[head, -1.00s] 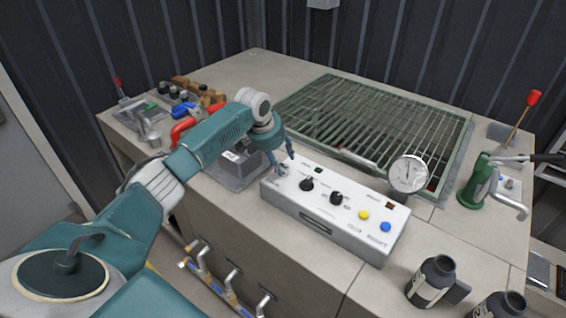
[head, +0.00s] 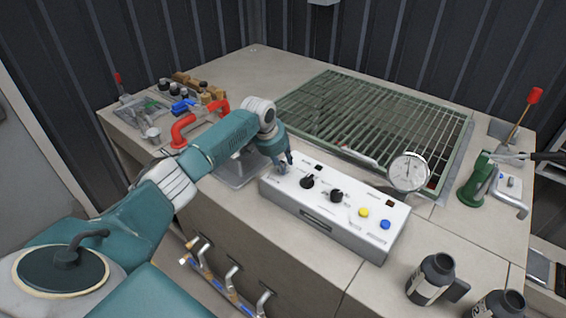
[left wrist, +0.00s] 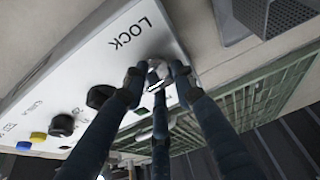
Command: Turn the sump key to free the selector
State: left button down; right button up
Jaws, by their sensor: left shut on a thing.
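A white control box (head: 325,212) stands on the bench. The metal sump key (left wrist: 156,84) is at its left end, beside the word LOCK in the left wrist view. My left gripper (head: 284,166) is over that end, with its dark fingers closed around the key; in the left wrist view the gripper (left wrist: 157,76) hides part of it. Two black knobs are further along the box, the nearer (head: 307,182) and the farther (head: 336,196); I cannot tell which is the selector. A yellow button (head: 364,213) and a blue button (head: 385,225) follow.
A green-framed grating (head: 380,115) lies behind the box and a round gauge (head: 408,172) stands at its right end. A red pipe handle (head: 183,130) is left of my arm. A green pump (head: 477,182) and dark bottles (head: 432,280) are at the right.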

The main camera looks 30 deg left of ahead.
pick_arm(q)
jog(key=shift+w+r, duration=0.15)
jog(key=shift+r, duration=0.05)
